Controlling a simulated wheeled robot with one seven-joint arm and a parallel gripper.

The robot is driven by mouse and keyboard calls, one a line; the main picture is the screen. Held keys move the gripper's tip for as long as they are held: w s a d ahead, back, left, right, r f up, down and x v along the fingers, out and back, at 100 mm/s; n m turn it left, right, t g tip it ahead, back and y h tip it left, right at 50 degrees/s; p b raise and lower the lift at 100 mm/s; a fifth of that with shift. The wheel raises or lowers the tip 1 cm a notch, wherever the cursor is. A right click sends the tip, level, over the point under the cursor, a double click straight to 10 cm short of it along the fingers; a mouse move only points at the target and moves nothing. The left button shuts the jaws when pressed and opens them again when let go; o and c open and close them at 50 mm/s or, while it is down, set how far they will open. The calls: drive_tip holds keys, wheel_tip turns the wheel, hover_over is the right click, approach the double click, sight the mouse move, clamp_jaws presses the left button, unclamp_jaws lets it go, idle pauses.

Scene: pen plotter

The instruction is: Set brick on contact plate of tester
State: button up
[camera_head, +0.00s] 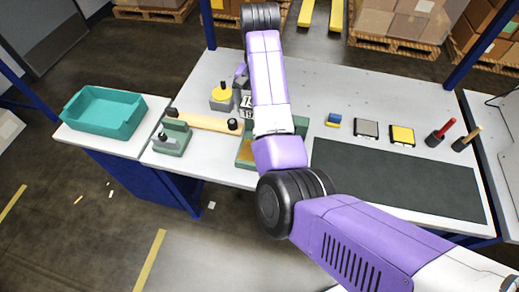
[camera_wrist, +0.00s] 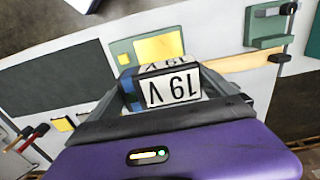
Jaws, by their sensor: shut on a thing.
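The brick, a dark block with white faces printed "19 V" and a blue side, is between my gripper's fingers in the wrist view (camera_wrist: 172,88). My gripper (camera_wrist: 178,95) is shut on it. In the head view the brick (camera_head: 245,109) shows only in part beside my arm, its label facing the camera. The tester appears to be the green unit (camera_wrist: 122,47) with yellow patches, beyond the brick in the wrist view. The larger yellow patch (camera_wrist: 158,47) may be its contact plate. In the head view my arm hides most of the green unit (camera_head: 243,163). The brick's height above it is unclear.
A tan bar (camera_head: 205,122) with a green stand (camera_head: 172,138) lies left of the tester. A yellow-topped pot (camera_head: 222,97) stands behind it. A dark mat (camera_head: 395,180) covers the right front. A teal bin (camera_head: 104,110) is far left.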

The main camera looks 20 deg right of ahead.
drive_tip(key=shift+w+d+f, duration=0.1)
drive_tip(key=shift+d+f, duration=0.15)
drive_tip(key=shift+f, duration=0.35)
drive_tip(key=f+b, duration=0.2)
drive_tip(key=f, duration=0.2)
drive_tip(key=f+b, duration=0.2)
drive_tip(key=f, duration=0.2)
drive_tip(key=f+b, duration=0.2)
drive_tip(key=f, duration=0.3)
drive_tip(key=shift+s+a, duration=0.25)
drive_tip(key=shift+f, duration=2.8)
drive_tip(key=shift+f, duration=0.15)
drive_tip(key=o, duration=1.6)
drive_tip(key=shift+c, duration=0.2)
wheel_tip(320, 180, up, 12)
